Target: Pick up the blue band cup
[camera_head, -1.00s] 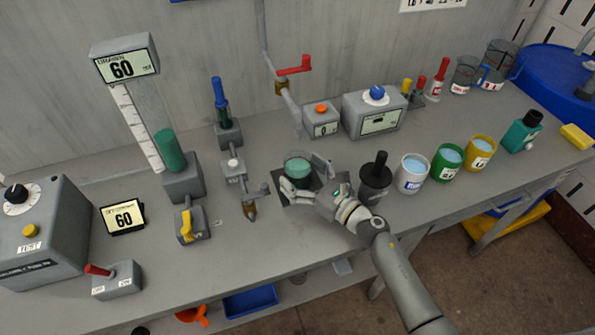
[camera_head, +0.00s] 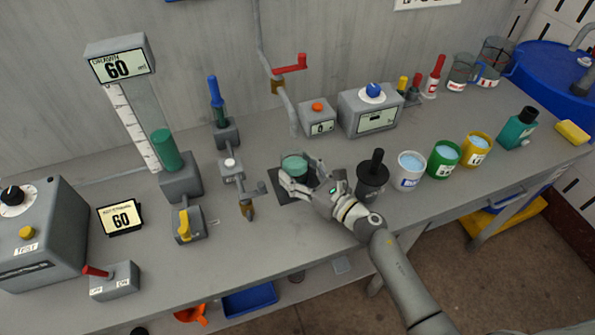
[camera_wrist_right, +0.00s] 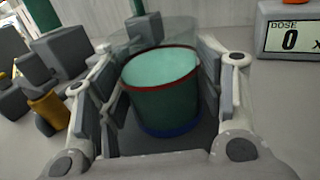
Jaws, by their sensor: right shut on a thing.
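The blue band cup (camera_head: 294,164) is a clear cup holding green liquid. It stands upright on a dark square pad at the front middle of the bench. In the right wrist view the cup (camera_wrist_right: 163,92) shows a red line around the liquid's top and a blue band at its base. My right gripper (camera_head: 301,177) reaches in from the right and is shut on the cup, one finger on each side. In the wrist view the finger pads flank the cup's wall. My left gripper is not in view.
A valve tap (camera_head: 247,206) is close left. A dose box (camera_head: 318,119) stands behind. Bare bench lies in front.

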